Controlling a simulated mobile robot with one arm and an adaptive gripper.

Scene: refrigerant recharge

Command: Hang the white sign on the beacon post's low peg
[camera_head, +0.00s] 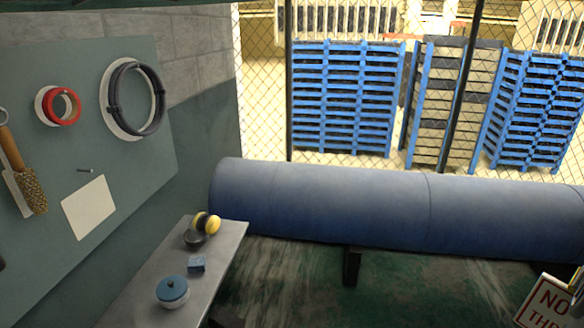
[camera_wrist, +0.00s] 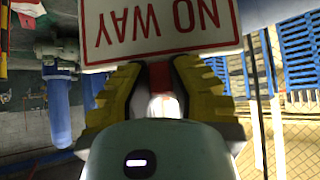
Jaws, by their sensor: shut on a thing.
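The white sign (camera_wrist: 158,50) has a red border and red letters reading NO WAY, upside down in the wrist view. Its lettered corner shows at the bottom right of the head view (camera_head: 543,303), tilted and cut off by the frame edge. My gripper (camera_wrist: 160,73) has yellow ridged fingers closed at the sign's edge, with a small red piece between them. The sign extends beyond the fingertips, and its far part is out of frame. I cannot make out the beacon post or its low peg in either view.
A large blue horizontal cylinder (camera_head: 330,208) lies before the chain-link fence. A grey bench (camera_head: 221,250) at left holds a blue-lidded pot (camera_head: 172,291), a blue block (camera_head: 196,265) and yellow-black earmuffs (camera_head: 207,223). A tool board (camera_head: 130,160) hangs behind. Blue filter housings (camera_wrist: 59,110) show in the wrist view.

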